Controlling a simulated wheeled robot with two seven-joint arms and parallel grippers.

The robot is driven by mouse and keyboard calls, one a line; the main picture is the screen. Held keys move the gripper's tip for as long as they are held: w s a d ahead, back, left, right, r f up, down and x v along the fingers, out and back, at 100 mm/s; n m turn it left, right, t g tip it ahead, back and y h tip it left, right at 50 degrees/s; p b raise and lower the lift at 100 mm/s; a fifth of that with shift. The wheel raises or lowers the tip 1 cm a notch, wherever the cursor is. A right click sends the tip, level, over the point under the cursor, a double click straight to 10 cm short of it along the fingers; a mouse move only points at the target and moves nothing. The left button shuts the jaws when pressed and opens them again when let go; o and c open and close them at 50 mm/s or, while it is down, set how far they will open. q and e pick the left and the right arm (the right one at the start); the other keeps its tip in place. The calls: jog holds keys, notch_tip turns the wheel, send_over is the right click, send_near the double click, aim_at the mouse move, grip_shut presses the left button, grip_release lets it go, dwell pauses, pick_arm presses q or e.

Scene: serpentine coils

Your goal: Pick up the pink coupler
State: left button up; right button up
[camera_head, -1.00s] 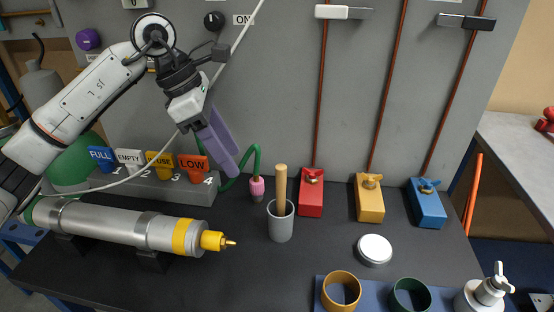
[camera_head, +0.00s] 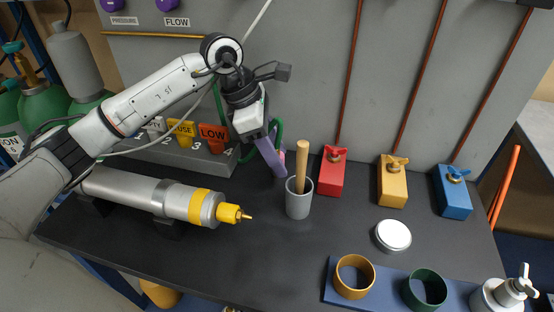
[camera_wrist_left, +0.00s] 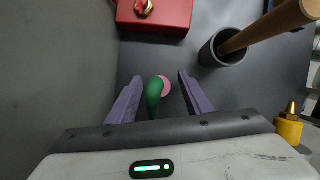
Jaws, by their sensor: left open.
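The pink coupler (camera_wrist_left: 166,86) is on the end of a green hose (camera_wrist_left: 154,94). In the left wrist view it lies between the two purple fingers of my left gripper (camera_wrist_left: 159,77), with a gap on each side. The hose covers part of it. In the head view my left gripper (camera_head: 276,172) points down near the back panel, and the coupler is mostly hidden behind the fingers, with a bit of pink at their right edge. The left gripper is open. My right gripper is in neither view.
A grey cup (camera_head: 299,204) with a wooden-handled tool (camera_head: 302,165) stands close to the right of the fingers. Red (camera_head: 332,174), yellow (camera_head: 392,185) and blue (camera_head: 452,195) blocks stand further right. A metal cylinder (camera_head: 150,194) lies at the left. The front middle of the bench is clear.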

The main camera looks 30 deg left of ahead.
pick_arm(q)
jog(key=shift+f, duration=0.1)
grip_shut()
jog(key=shift+w, duration=0.1)
